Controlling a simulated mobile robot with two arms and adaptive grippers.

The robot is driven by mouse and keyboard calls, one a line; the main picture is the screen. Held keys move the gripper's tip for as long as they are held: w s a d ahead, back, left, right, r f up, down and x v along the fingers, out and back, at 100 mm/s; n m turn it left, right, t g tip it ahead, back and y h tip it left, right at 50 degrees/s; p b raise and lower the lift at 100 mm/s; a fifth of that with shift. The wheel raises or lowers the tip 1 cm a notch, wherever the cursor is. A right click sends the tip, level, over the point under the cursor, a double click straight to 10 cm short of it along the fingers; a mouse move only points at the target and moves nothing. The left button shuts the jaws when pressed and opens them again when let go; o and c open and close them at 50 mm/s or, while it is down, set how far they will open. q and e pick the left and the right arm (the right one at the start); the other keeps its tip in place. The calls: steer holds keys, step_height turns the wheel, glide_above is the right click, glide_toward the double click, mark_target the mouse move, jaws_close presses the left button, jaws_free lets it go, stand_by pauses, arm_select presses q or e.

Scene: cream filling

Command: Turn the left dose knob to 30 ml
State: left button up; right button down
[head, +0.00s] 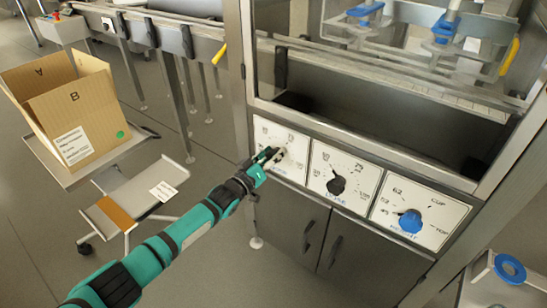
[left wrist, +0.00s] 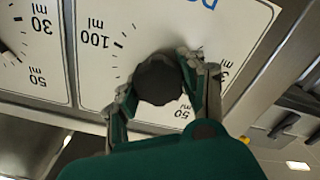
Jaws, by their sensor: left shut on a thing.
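The left dose knob sits on the white dial panel (head: 293,142) at the left of a row of three panels on the steel machine front. My left gripper (head: 271,156) reaches this panel and covers most of the knob in the head view. In the left wrist view, which is upside down, the black round knob (left wrist: 158,80) lies between the two fingers of my left gripper (left wrist: 162,84), shut on it. The marks 100 ml (left wrist: 98,32) and 50 ml show on the dial. The knob's pointer and the 30 ml mark of this dial cannot be made out. My right gripper is not in view.
A middle panel with a black dose knob (head: 336,185) and a right panel with a blue knob (head: 411,221) are beside it. Cabinet doors (head: 308,235) are below. An open cardboard box (head: 72,115) stands on a stand at the left.

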arm_select(q)
steer(key=shift+f+n+b, duration=0.2)
steer(key=shift+n+b, duration=0.2)
steer(key=shift+n, duration=0.8)
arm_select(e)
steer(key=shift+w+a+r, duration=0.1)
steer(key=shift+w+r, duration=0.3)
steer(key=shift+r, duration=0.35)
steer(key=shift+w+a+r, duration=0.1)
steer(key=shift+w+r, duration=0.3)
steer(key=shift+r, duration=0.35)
arm_select(q)
steer(key=o, duration=1.2)
steer(key=shift+r, duration=0.1)
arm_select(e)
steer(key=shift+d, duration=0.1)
arm_select(q)
steer(key=v, duration=1.2)
